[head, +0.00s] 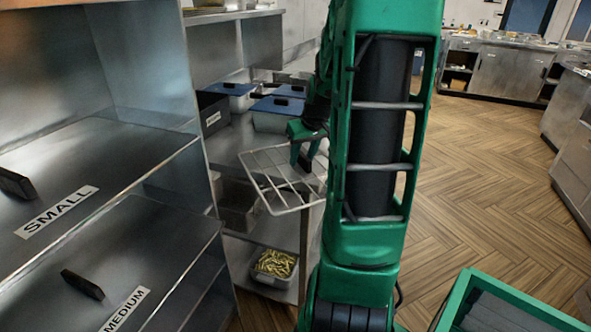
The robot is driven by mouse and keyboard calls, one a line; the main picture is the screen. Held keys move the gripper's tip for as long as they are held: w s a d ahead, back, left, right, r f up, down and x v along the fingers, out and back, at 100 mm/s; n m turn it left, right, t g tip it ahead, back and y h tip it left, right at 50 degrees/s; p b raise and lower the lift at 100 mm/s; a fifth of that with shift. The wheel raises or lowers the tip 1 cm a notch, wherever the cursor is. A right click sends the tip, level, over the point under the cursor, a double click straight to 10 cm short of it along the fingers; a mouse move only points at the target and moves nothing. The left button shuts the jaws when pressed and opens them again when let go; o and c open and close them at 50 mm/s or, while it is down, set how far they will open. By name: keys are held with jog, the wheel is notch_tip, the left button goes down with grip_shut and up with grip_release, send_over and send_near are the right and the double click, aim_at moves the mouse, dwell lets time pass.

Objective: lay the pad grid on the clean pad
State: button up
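The pad grid (274,182), a pale wire rack with parallel bars, is in the head view left of my green arm. It hangs tilted in the air in front of the steel counter. My gripper (304,158) is at its far right part, with dark fingers that appear closed on its bars. My arm hides the grid's right side and part of the gripper. I cannot make out a clean pad in this view.
Steel cabinets labelled SMALL (58,211) and MEDIUM (125,308) stand close on the left. Blue-lidded containers (275,107) sit on the counter behind the grid. A tub of fries (274,264) stands on a low shelf. The wooden floor (475,190) at right is clear.

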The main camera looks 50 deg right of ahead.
aim_at(302, 155)
grip_shut()
notch_tip(302, 155, up, 18)
dwell(0.7)
